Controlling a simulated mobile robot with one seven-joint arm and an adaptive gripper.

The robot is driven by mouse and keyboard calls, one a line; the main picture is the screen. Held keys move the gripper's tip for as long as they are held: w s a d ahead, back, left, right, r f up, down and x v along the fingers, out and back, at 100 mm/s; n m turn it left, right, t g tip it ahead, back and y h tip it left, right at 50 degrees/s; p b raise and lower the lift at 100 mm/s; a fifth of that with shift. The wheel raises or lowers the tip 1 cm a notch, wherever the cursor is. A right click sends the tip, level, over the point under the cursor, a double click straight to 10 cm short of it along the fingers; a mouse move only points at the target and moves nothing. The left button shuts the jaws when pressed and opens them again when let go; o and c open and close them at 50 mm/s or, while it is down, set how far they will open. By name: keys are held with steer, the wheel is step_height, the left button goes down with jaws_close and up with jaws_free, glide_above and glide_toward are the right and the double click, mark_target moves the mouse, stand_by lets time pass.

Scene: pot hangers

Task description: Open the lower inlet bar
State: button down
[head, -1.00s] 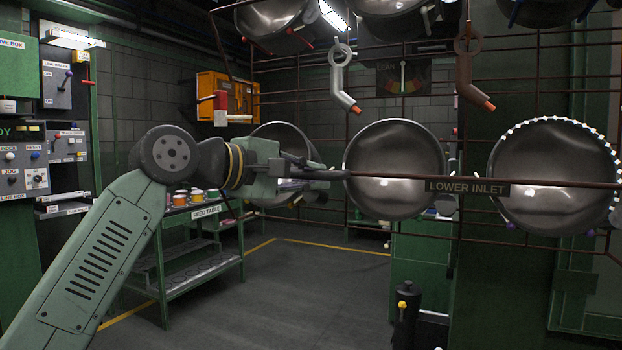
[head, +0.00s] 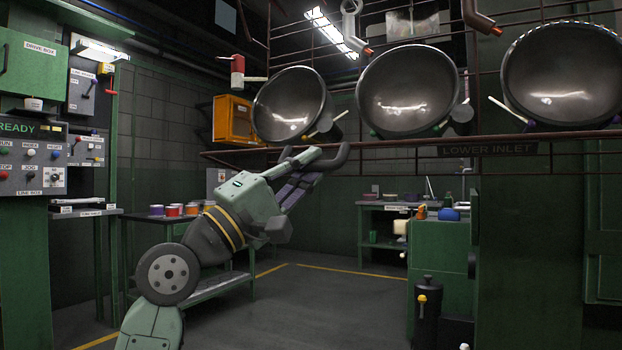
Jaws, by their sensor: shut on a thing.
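The lower inlet bar (head: 400,143) is a thin brown rod running right from my gripper, just below the row of pots. A dark sign reading LOWER INLET (head: 487,150) hangs along it. My gripper (head: 318,160) points up and to the right at the bar's left end. It is shut on the dark curved grip (head: 342,155) there. The fingers partly hide the grip, so the exact contact is unclear.
Pots (head: 290,105), (head: 407,90) and (head: 565,75) hang above the bar. A brown rack rail (head: 235,160) runs close behind. A green cabinet (head: 440,260) and black cylinder (head: 427,310) stand below right. Floor in the middle is clear.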

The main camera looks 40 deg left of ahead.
step_height(320, 180, down, 6)
steer(key=m+b, duration=0.1)
steer(key=b, duration=0.3)
steer(key=shift+w+t+h, duration=0.3)
steer(key=shift+w+t, duration=0.1)
steer(key=shift+w, duration=0.05)
steer(key=shift+a+f, duration=0.1)
steer(key=c, duration=1.6)
jaws_free()
steer(key=v, duration=1.2)
